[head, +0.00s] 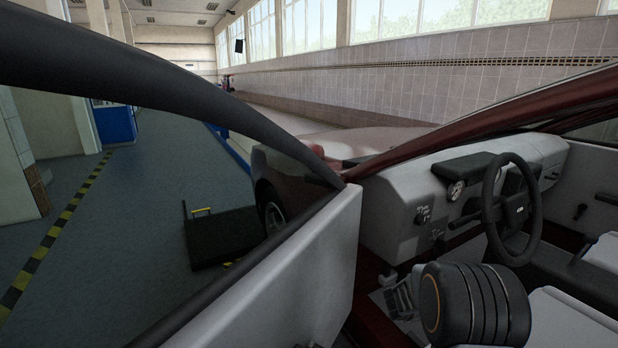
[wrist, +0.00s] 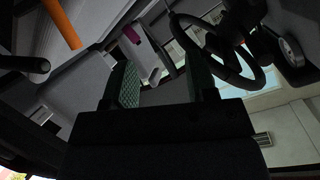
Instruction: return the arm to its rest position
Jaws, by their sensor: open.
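My gripper (wrist: 160,76) shows in the wrist view with its two fingers apart and nothing between them. The finger pads are dark green and textured. Past the fingers are the car's dark steering wheel (wrist: 240,72) and pale interior panels, tilted in this view. An orange bar (wrist: 62,22) is at the upper left of the wrist view. I cannot make out the gripper's fingers in the head view.
In the head view, an open car door (head: 318,262) stands close in front. The steering wheel (head: 513,208), grey dashboard (head: 395,212) and pale seat (head: 565,322) are at the right. A dark box-like object (head: 222,237) lies on the floor. The floor (head: 165,185) at the left is mostly clear.

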